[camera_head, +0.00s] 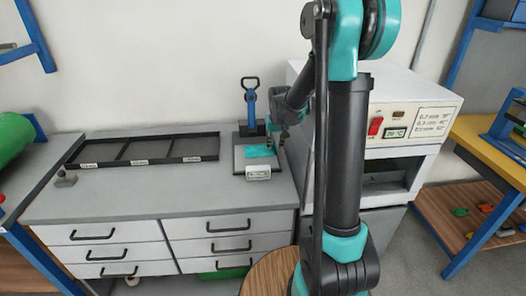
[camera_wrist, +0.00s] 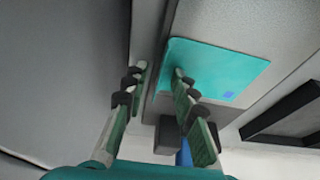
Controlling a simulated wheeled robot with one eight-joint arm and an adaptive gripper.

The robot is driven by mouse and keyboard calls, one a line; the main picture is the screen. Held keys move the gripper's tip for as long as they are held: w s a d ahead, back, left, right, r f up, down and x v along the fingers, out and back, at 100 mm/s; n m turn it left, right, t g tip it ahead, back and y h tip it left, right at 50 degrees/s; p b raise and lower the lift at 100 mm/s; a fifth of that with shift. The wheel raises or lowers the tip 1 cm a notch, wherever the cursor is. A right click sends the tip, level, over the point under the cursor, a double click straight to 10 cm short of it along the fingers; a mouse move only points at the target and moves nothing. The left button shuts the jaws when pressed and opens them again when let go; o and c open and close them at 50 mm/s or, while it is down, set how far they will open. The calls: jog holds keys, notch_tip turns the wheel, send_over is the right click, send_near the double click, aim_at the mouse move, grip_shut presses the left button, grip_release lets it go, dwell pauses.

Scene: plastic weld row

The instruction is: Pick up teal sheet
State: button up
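The teal sheet (camera_head: 262,151) lies flat on a dark-edged plate with a small display in front, on the grey bench. In the wrist view the teal sheet (camera_wrist: 222,68) shows large, with a small blue square near one corner. My gripper (camera_wrist: 160,73) is open, its two green-grey fingers apart and nothing held between them. The right fingertip overlaps the sheet's near left edge in the picture; the left fingertip is off the sheet. In the head view my gripper (camera_head: 275,142) is just above the sheet's right side. I cannot tell whether it touches.
A blue-handled tool (camera_head: 250,102) stands right behind the plate. A black divided tray (camera_head: 142,162) lies to the left on the bench. A white machine (camera_head: 415,125) with a red switch stands to the right. The bench front (camera_head: 150,203) is clear.

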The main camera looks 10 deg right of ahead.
grip_shut()
jog(key=shift+r, duration=0.1)
